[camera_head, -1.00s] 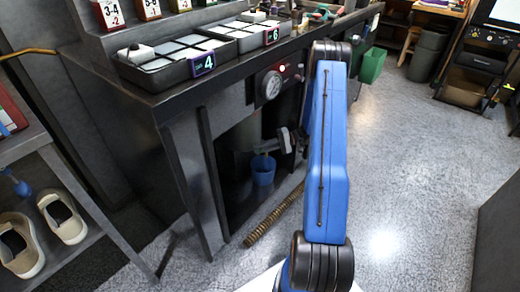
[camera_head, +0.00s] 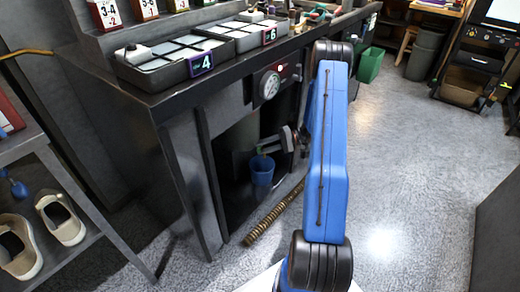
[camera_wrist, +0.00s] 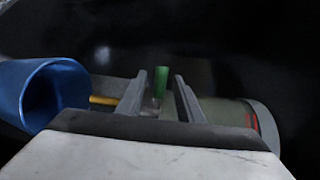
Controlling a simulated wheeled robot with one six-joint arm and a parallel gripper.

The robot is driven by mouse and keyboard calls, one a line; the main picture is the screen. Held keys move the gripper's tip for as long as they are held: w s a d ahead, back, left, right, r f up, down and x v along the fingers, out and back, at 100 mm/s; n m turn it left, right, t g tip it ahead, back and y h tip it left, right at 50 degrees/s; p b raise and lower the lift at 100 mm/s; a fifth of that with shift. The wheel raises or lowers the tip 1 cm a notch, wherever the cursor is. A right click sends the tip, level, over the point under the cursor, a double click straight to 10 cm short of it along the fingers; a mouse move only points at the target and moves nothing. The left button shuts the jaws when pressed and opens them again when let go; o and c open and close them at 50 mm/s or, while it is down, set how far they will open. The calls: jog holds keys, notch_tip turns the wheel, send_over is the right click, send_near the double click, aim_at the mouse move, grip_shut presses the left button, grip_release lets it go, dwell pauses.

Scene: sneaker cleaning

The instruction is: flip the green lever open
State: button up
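The green lever (camera_wrist: 160,82) stands upright in the wrist view. It sits on a fitting beside a grey-green cylinder (camera_wrist: 225,111), with a short yellow pipe (camera_wrist: 104,100) to its left. My gripper (camera_wrist: 157,90) is open, with one finger on each side of the lever and a visible gap to each. I cannot tell how far the fingers reach past it. In the head view, my gripper (camera_head: 268,145) is inside the dark opening under the counter, above the blue cup (camera_head: 262,171). The lever is too small to make out clearly there.
The blue cup's rim (camera_wrist: 46,92) is close to the gripper's left in the wrist view. A round gauge (camera_head: 270,84) is on the counter front above. A brown coiled hose (camera_head: 270,215) lies on the floor. Open floor (camera_head: 420,190) lies to the right.

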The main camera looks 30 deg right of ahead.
jog(key=v, duration=1.5)
jog(key=shift+d, duration=0.35)
jog(key=shift+s+r, duration=0.1)
